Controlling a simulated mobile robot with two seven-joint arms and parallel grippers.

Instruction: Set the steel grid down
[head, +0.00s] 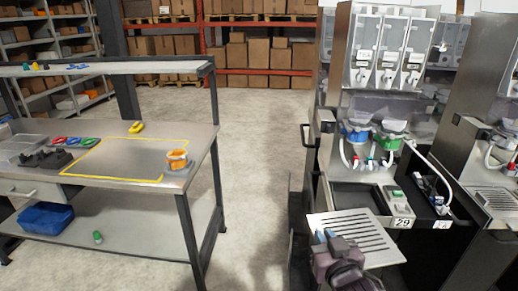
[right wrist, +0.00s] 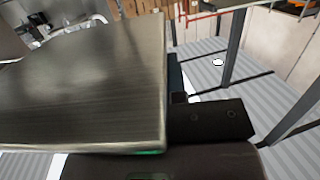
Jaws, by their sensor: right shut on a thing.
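The steel grid (head: 362,236), a flat slotted plate, is in the air in front of the dispenser numbered 29, at the lower middle right of the head view. My right gripper (head: 328,238) is shut on its near left edge. In the right wrist view a broad brushed-steel surface (right wrist: 85,85) fills the left, beside the dark gripper parts; I see no slots there and cannot tell whether it is the grid. The dispenser's dark, uncovered drip basin (head: 358,196) lies just behind the grid. My left gripper is not in view.
A workbench (head: 197,172) stands left, with a yellow-outlined area (head: 112,160), an orange-banded tin (head: 177,160), a yellow item (head: 137,127) and a clear bin. Another dispenser (head: 492,200) stands close on the right. The floor (head: 255,150) between is clear.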

